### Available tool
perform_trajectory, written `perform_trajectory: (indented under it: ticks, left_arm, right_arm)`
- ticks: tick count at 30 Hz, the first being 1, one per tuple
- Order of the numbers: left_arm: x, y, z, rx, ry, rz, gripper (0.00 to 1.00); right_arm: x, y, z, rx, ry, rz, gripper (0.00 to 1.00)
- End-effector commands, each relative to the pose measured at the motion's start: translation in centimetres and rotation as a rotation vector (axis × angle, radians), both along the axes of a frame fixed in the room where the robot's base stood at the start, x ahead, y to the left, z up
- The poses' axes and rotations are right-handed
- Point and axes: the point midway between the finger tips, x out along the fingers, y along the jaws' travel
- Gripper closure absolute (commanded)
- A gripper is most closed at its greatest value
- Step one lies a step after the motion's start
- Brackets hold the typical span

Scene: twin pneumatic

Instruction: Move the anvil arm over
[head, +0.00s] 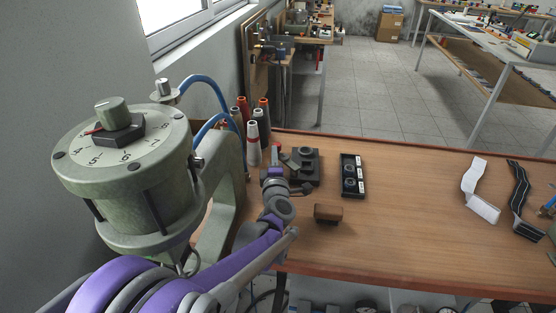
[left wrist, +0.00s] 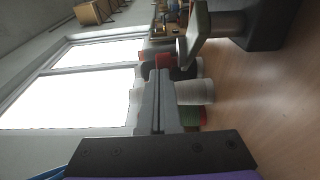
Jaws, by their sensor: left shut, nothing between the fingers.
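The grey-green machine (head: 125,180) with a numbered dial stands at the left of the head view. A small dark fixture (head: 306,167) with a ring and a short arm-like piece (head: 289,161) stands on the bench; I take this piece as the anvil arm. In the left wrist view a grey arm with a flat head (left wrist: 195,35) shows at the top, joined to a dark block (left wrist: 265,25). My left gripper (head: 276,154) is shut and empty, just left of the fixture; its fingers also show in the wrist view (left wrist: 158,95). I cannot tell whether they touch the arm. My right gripper is out of view.
Several thread spools (head: 254,148) stand behind my left gripper. A black tray with rings (head: 352,180) and a brown block (head: 328,213) lie to the right. The bench (head: 410,220) between is clear.

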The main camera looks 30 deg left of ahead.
Motion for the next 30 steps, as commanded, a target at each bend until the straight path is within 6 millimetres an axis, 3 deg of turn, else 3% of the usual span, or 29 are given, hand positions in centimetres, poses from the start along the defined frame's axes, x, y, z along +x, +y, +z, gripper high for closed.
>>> perform_trajectory:
  ticks: [5,19,30]
  left_arm:
    - [0.9,0.1,-0.1,-0.001,0.009,-0.077,1.0]
    - [3.6,-0.8,-0.2,-0.002,0.008,-0.076,1.0]
    - [4.1,-1.0,-0.1,-0.002,0.007,-0.075,1.0]
  right_arm:
    - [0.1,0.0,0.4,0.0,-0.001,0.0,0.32]
    - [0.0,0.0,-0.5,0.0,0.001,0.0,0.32]
    - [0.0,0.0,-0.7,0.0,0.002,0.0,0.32]
